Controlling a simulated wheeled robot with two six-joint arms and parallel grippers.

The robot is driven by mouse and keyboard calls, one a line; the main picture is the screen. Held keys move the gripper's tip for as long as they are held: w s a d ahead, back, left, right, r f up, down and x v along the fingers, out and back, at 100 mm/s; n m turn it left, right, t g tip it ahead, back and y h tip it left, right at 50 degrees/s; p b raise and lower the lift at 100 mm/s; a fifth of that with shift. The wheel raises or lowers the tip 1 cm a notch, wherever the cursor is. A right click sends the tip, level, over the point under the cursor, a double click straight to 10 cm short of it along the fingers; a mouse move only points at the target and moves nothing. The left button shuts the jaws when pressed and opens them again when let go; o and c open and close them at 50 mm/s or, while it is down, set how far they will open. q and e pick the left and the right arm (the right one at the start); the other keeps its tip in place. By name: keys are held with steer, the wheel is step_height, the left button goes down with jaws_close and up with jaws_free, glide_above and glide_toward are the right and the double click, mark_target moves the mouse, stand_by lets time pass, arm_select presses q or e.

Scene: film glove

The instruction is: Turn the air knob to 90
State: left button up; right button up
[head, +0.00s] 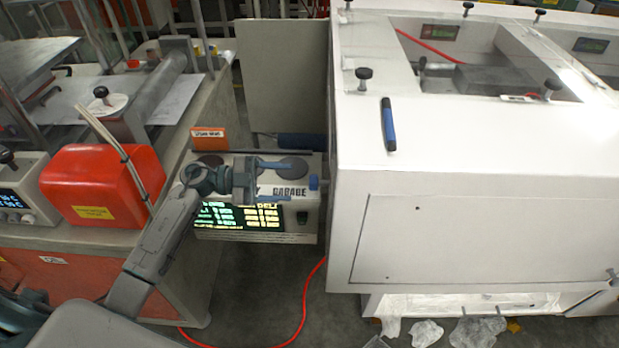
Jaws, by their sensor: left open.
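A small control box (307,206) stands between the left bench and the white machine. My right gripper is out of view.
The white machine (440,232) fills the right, with a blue marker (388,124) on top. A red box (95,185) sits on the left bench. An orange label (208,139) stands behind the control box. A red hose (304,300) and plastic film (478,330) lie low down.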

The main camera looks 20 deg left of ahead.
mark_target(310, 183)
arm_select(q)
steer(key=shift+p+x, duration=1.1)
steer(key=shift+x, duration=2.45)
steer(key=shift+c, duration=0.3)
steer(key=c, duration=0.9)
steer(key=shift+f, duration=0.1)
